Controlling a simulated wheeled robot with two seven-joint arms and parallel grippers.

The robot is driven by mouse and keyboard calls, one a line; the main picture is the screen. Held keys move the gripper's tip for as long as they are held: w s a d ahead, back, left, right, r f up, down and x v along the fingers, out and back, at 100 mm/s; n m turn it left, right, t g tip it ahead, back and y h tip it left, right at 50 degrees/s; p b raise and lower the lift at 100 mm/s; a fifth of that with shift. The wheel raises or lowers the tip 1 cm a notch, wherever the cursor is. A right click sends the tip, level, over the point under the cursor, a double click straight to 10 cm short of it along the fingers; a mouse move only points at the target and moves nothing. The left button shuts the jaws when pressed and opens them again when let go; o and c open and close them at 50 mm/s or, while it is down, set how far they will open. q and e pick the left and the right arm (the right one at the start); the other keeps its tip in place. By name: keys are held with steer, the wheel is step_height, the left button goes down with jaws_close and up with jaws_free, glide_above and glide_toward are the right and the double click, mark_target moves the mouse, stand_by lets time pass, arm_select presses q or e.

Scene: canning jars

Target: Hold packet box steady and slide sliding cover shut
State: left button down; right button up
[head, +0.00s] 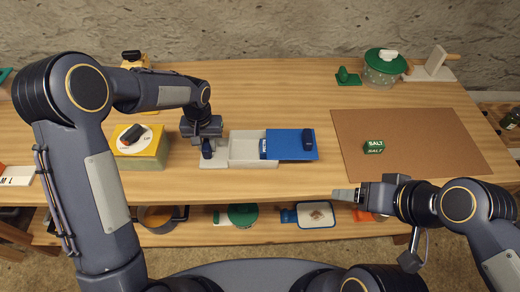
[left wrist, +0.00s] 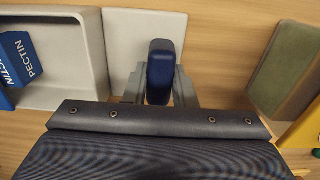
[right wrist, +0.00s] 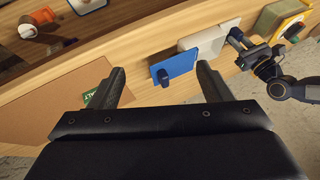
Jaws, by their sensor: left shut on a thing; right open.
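The packet box (head: 246,150) is a light grey tray on the table, its left part uncovered. A blue PECTIN packet shows inside it in the left wrist view (left wrist: 22,58). The blue sliding cover (head: 287,155) sits over the right side and reaches past it; it has a dark knob (head: 308,138) near its right end. My left gripper (left wrist: 160,88) is shut on the box's dark blue grip post (left wrist: 161,62) at the left end. My right gripper (head: 343,195) is open and empty at the table's front edge, right of and nearer than the cover.
A brown mat (head: 420,145) with a green SALT box (head: 375,147) lies to the right. A yellow-sided box (head: 140,155) stands left of my left gripper. A green pot (head: 383,68) stands at the back right. Bare table lies behind the cover. A shelf below holds several items.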

steer(key=shift+w+r, duration=0.15)
steer(key=shift+w, duration=0.1)
steer(key=c, duration=0.5)
steer(key=shift+g, duration=0.8)
steer(key=w, duration=0.1)
steer(key=w+r, duration=0.1)
steer(key=w, duration=0.1)
steer(key=w+d+r, duration=0.1)
steer(key=shift+w, duration=0.4)
steer(key=n+g+h, duration=0.1)
steer(key=g+h, duration=0.3)
glide_above(308, 136)
step_height(308, 136, down, 4)
step_height(308, 136, down, 12)
steer(key=shift+c, duration=0.3)
